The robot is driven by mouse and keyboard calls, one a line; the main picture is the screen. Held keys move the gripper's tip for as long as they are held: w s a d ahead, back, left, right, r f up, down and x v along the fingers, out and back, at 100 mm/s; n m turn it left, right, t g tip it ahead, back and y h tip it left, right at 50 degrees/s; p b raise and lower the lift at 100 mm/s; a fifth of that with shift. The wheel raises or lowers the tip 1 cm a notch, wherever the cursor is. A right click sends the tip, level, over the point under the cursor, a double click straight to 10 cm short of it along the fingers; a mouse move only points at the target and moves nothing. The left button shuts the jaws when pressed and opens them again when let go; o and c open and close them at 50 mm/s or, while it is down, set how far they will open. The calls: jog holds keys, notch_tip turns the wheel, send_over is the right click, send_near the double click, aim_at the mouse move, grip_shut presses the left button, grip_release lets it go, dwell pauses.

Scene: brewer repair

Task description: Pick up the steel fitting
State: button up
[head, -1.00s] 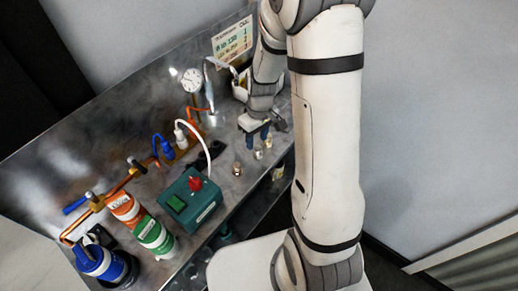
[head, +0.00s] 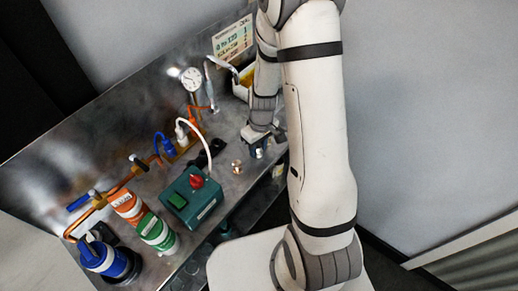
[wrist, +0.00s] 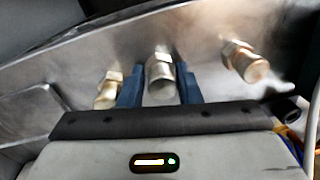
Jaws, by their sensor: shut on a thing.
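The steel fitting (wrist: 160,76), a silvery cylinder with a hex top, stands between the two blue fingers of my gripper (wrist: 159,86) in the wrist view. The fingers are shut on it, one on each side. In the head view my gripper (head: 257,151) is low over the bench near its front edge. The fitting cannot be made out clearly there, behind the fingers. I cannot tell whether it is still touching the bench.
A brass-coloured fitting (wrist: 108,92) is close to the left finger. A copper-coloured fitting (wrist: 244,62) lies to the right, apart from the fingers. In the head view, a green switch box (head: 192,200), a gauge (head: 191,79) and a white hose (head: 201,139) are left of my gripper.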

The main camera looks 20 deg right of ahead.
jog(key=shift+c, duration=1)
jog(key=shift+r, duration=0.15)
